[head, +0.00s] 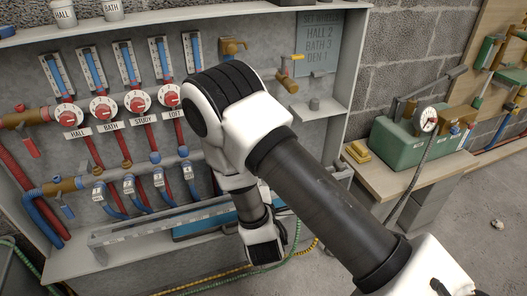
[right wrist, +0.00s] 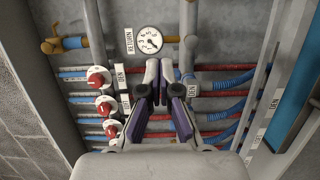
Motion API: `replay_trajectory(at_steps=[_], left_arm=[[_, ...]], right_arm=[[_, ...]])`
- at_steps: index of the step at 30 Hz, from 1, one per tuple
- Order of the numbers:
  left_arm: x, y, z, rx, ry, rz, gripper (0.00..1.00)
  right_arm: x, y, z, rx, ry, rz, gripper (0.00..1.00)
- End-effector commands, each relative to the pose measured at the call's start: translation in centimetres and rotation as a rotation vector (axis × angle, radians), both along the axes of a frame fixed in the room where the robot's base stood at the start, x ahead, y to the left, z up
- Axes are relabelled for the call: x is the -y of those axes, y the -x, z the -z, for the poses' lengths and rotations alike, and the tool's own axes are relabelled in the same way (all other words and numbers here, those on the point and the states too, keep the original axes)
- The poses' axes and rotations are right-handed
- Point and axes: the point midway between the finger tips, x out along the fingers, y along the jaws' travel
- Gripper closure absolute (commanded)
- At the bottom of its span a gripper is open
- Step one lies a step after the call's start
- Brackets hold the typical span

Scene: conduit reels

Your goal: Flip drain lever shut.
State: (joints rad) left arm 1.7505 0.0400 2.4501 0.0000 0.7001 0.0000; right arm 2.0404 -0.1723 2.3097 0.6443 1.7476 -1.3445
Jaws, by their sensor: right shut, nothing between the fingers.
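No lever in view carries a readable drain label. In the head view a blue lever (head: 64,206) hangs at the brass end of the lower manifold, and a red lever (head: 29,147) hangs at the left end of the upper one. A valve with a yellow handle (head: 291,57) is on the upper right of the panel. In the right wrist view my right gripper (right wrist: 160,75) is shut and empty, in front of pipes below a round gauge (right wrist: 149,40). My left gripper is out of view.
Red dials (head: 103,107) line the panel. My right arm hides its lower right part. Red knobs (right wrist: 98,78) sit left of the gripper in the wrist view. A green box with a gauge (head: 410,139) stands on the right bench.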

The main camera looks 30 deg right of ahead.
Motion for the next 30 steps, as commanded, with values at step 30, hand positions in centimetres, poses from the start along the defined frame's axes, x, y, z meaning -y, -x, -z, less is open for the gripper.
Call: replay_trajectory(at_steps=[30], left_arm=[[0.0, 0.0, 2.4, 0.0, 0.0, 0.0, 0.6]], right_arm=[[8.6, -7.9, 0.1, -0.001, 0.0, 0.0, 1.0]])
